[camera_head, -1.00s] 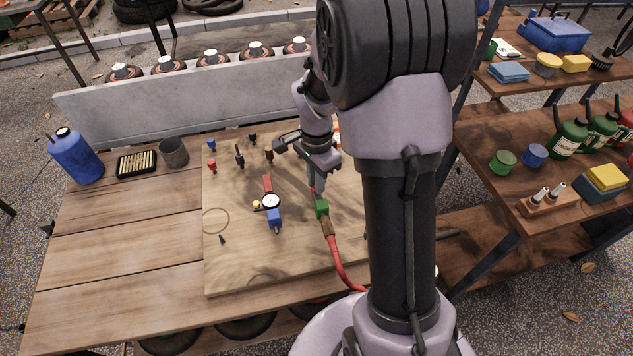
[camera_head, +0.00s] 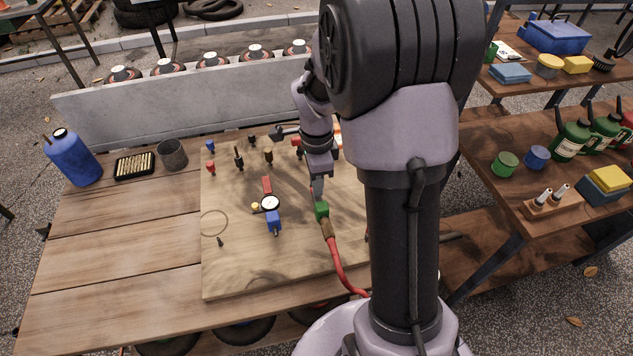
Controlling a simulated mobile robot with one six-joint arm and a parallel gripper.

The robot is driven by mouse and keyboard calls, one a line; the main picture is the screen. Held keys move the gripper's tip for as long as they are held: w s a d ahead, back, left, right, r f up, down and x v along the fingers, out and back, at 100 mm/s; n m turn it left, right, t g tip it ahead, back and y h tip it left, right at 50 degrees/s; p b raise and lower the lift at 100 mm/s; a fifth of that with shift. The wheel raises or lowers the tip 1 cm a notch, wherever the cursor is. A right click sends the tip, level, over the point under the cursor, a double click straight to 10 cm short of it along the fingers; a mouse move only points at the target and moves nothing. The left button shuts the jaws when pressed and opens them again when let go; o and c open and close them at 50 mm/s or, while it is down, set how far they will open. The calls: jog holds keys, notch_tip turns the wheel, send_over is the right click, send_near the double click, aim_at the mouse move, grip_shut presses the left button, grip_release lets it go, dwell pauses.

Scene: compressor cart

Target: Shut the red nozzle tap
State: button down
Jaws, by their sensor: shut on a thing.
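My gripper (camera_head: 318,186) points down over the board, just behind a green block (camera_head: 321,210) joined through a brass fitting to a red hose (camera_head: 337,262). The fingers are shut on what I take to be the red nozzle tap, at the back end of the green block. The jaws hide the tap now, so its angle cannot be read.
The wooden board (camera_head: 240,277) lies on the plank table. A gauge (camera_head: 270,203) with red and blue parts stands left of my gripper. Several small fittings line the board's back. A blue bottle (camera_head: 74,160) and grey cup (camera_head: 172,154) stand left; shelves stand right.

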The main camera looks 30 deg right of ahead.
jog(key=c, duration=1.4)
grip_release()
notch_tip(320, 180, up, 18)
jog(key=p, duration=0.7)
jog(key=shift+f, duration=0.25)
